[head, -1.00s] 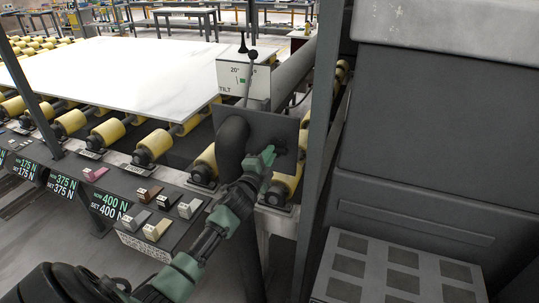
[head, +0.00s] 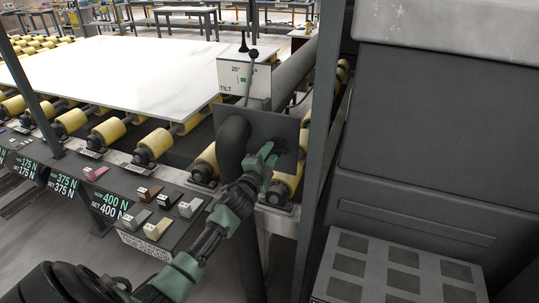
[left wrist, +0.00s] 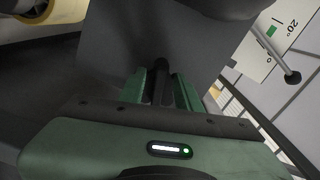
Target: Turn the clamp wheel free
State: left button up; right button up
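A dark, flat plate (head: 262,122) stands upright at the end of the roller line. A small dark part, which looks like the clamp wheel (head: 281,144), sits low on the plate's right side. It is dark on dark, and my gripper partly hides it. My left gripper (head: 269,156) reaches up to this part from below left. In the left wrist view, its two green fingers (left wrist: 160,92) stand apart with a black rod-like piece (left wrist: 161,70) between them. I cannot tell whether the fingers touch it. My right gripper is not in view.
A white stone slab (head: 120,70) lies on yellow rollers. A tilt box (head: 235,77) with a lever stands above the plate. A thick dark pipe (head: 231,145) runs just left of my gripper. A dark post (head: 318,150) and large cabinet (head: 430,130) bound the right side.

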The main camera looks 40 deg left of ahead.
pick_arm(q)
jog(key=b+v, duration=0.1)
jog(key=v, duration=0.6)
jog(key=shift+s, duration=0.4)
jog(key=shift+f, duration=0.1)
